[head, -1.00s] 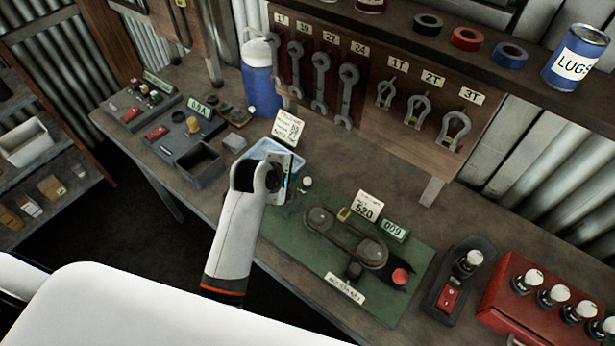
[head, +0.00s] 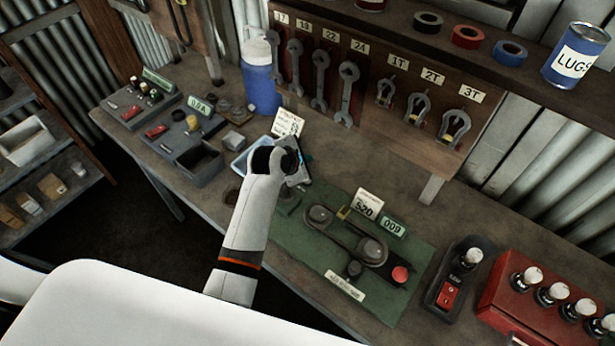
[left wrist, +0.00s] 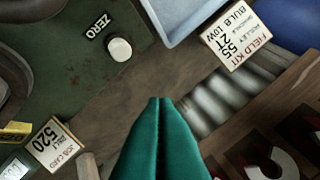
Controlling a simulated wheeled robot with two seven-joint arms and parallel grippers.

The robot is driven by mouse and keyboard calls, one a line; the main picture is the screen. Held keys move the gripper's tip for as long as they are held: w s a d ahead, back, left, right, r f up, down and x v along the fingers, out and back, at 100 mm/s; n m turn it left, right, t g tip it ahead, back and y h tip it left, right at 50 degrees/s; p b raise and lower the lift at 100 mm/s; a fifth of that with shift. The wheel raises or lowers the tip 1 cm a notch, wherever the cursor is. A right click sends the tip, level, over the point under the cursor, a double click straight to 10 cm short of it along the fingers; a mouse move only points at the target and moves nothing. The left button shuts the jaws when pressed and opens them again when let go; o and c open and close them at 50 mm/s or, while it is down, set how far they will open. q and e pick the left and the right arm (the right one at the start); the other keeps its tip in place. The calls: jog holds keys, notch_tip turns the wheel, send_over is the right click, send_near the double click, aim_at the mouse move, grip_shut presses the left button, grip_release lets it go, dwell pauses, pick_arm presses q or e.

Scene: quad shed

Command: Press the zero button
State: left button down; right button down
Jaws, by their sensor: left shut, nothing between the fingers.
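The zero button (left wrist: 119,49) is a round white knob beside a ZERO label (left wrist: 100,26) on a dark green panel in the left wrist view. In the head view it does not show; my left gripper and arm cover that area. My left gripper (left wrist: 160,100) has teal fingers shut together with nothing between them. In the wrist view the fingertips lie below and right of the button, apart from it, over the brown bench. In the head view my left gripper (head: 298,165) is above the far left end of the green mat (head: 320,255). My right gripper is not in view.
A tester with a 009 display (head: 392,227) and a red knob (head: 400,274) stands on the mat, with a 520 job card (head: 367,204) behind. A pale blue tray (left wrist: 188,18) and a field kit card (left wrist: 236,36) are near the gripper. A blue bottle (head: 261,78) stands behind.

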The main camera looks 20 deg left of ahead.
pick_arm(q)
notch_tip(320, 180, down, 4)
jog(key=shift+f+b, duration=0.1)
jog(key=shift+b, duration=0.25)
jog(key=shift+f+b, duration=0.4)
jog(key=shift+f, duration=0.45)
dwell(0.8)
jog(key=shift+f, duration=0.1)
dwell(0.4)
jog(key=shift+s+f, duration=0.1)
jog(key=shift+f, duration=0.15)
jog(key=shift+s+f, duration=0.1)
